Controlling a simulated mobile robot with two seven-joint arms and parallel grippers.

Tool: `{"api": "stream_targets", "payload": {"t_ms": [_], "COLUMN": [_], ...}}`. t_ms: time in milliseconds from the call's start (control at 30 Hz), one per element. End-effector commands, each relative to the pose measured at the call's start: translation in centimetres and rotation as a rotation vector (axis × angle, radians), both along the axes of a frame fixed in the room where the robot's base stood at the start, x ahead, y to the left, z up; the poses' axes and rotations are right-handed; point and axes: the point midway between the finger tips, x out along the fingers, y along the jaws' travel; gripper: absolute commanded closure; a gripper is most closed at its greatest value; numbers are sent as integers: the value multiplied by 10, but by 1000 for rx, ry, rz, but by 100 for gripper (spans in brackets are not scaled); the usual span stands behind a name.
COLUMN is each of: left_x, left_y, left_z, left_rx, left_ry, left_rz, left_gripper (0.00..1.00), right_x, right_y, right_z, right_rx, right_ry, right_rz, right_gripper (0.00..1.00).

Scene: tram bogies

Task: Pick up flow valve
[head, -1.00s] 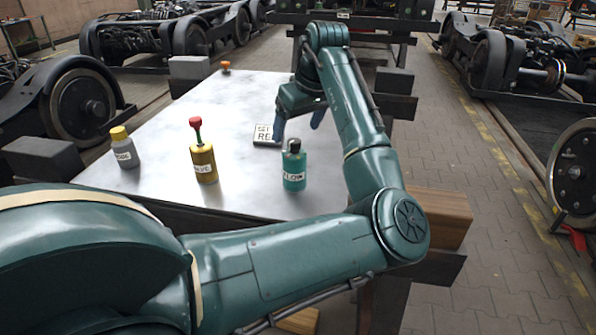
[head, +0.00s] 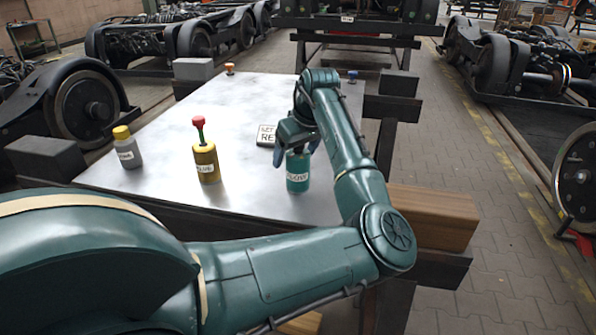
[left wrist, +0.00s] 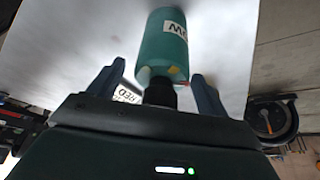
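The flow valve is a teal cylinder (head: 298,181) with a white label and a dark top, standing upright near the table's front right. It also shows large in the left wrist view (left wrist: 180,55), with its black neck towards my palm. My left gripper (head: 296,154) is over its top from above and hides the cap in the head view. In the left wrist view, the blue fingers of the left gripper (left wrist: 158,72) are spread on either side of the valve's neck, with gaps visible. My right gripper is not in view.
A yellow valve with red knob (head: 206,163) and a grey bottle with yellow cap (head: 127,148) stand left on the metal table (head: 238,110). A lettered block (head: 266,135) lies just behind the flow valve. Small knobs stand at the far edge. Bogies surround the table.

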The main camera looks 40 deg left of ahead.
Motion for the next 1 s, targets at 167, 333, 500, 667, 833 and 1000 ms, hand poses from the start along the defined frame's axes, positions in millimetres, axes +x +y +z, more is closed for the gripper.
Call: {"api": "stream_targets", "payload": {"t_ms": [167,333,500,667,833,1000], "left_x": [0,0,0,0,0,0], "left_y": [0,0,0,0,0,0], "left_z": [0,0,0,1,1,8], "left_rx": [0,0,0,1,1,3], "left_ry": [0,0,0,0,0,-2], "left_rz": [0,0,0,0,0,-1], "left_gripper": [36,50,64,74,74,74], "right_x": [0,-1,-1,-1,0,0], "right_y": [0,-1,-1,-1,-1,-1], "right_z": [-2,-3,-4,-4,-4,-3], "right_rx": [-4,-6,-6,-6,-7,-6], "right_ry": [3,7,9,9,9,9], "right_rz": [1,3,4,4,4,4], "right_gripper": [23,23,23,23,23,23]}}
